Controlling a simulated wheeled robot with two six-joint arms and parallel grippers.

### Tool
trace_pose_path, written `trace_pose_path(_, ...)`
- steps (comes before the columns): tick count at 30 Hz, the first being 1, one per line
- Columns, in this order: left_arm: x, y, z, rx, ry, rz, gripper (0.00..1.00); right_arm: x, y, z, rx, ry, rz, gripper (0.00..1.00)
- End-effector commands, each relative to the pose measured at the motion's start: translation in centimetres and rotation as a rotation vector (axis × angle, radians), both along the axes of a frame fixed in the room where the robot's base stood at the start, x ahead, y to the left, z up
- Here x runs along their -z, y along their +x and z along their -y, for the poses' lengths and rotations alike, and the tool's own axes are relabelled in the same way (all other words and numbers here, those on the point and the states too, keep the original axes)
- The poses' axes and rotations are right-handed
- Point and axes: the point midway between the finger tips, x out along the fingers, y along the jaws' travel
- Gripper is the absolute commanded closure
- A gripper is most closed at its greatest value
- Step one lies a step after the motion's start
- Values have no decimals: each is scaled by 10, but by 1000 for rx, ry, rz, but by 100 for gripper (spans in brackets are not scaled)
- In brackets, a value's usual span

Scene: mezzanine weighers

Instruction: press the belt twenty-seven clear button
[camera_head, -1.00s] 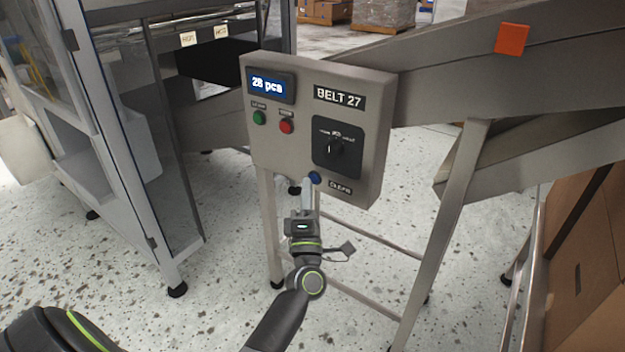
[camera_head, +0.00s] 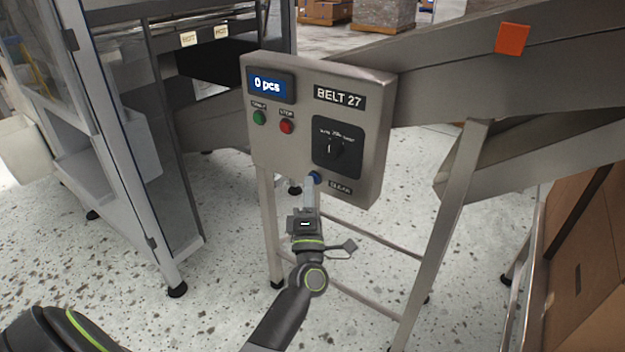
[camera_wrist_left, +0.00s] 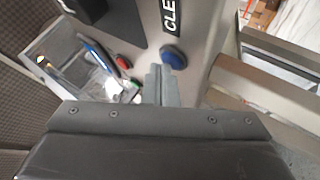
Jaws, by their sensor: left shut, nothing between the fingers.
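The BELT 27 control panel (camera_head: 290,160) stands upright on a metal frame. Its blue clear button (camera_head: 314,178) sits at the lower edge, left of the CLEAR label (camera_head: 340,187). The display (camera_head: 268,85) reads "0 pcs". My left gripper (camera_head: 311,188) is shut and empty, its fingertips right at the blue button in the head view. In the left wrist view the blue button (camera_wrist_left: 173,57) shows just beyond the shut fingertips (camera_wrist_left: 159,72); I cannot tell whether they touch it. My right gripper is not in view.
A sloping conveyor (camera_head: 450,70) runs behind on the right. Cardboard boxes (camera_head: 590,260) stand at the right edge. A glazed machine frame (camera_head: 135,150) stands on the left.

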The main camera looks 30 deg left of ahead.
Motion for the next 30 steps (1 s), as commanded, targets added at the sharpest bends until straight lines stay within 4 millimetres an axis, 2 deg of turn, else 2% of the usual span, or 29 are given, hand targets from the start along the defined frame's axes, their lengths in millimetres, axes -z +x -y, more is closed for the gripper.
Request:
trace_pose_path(12,0,-16,-1,1,-1,-1,100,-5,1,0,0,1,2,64)
trace_pose_path(22,0,-18,-1,0,0,-1,100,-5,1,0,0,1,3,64)
trace_pose_path(30,0,-43,-3,-1,-1,-2,100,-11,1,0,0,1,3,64)
